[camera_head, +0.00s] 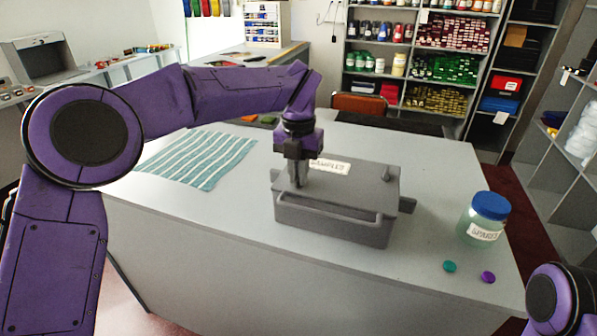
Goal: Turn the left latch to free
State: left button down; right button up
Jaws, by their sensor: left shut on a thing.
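A grey lidded case (335,228) with a "SAMPLES" label (329,166) stands on the counter. My left gripper (297,184) points down over the left end of the case and is shut. Its fingers are at the left latch, which they mostly hide, so I cannot tell how far the latch is turned. Only a rounded part of my right arm shows at the lower right corner. My right gripper is out of view.
A jar with a blue lid (490,206) stands on the counter (400,270) right of the case. A teal disc (449,266) and a purple disc (488,277) lie in front of it. A striped cloth (198,158) lies at the left.

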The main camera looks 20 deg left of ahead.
pick_arm(q)
jog(key=n+b, duration=0.2)
jog(key=n, duration=0.2)
jog(key=shift+d+f+b, duration=0.1)
jog(key=shift+f+b, duration=0.05)
jog(key=shift+b, duration=0.2)
jog(key=n+b, duration=0.3)
jog(key=n, duration=0.2)
jog(key=shift+w+n, duration=0.1)
jog(key=shift+n, duration=0.2)
jog(key=n+b, duration=0.3)
jog(key=n, duration=0.1)
jog(key=shift+d, duration=0.1)
jog(key=shift+w+n+b, duration=0.15)
jog(key=shift+n+b, duration=0.9)
jog(key=shift+n, duration=1.05)
jog(key=shift+r, duration=0.2)
jog(key=c, duration=1.2)
grip_release()
jog(key=shift+o, duration=0.2)
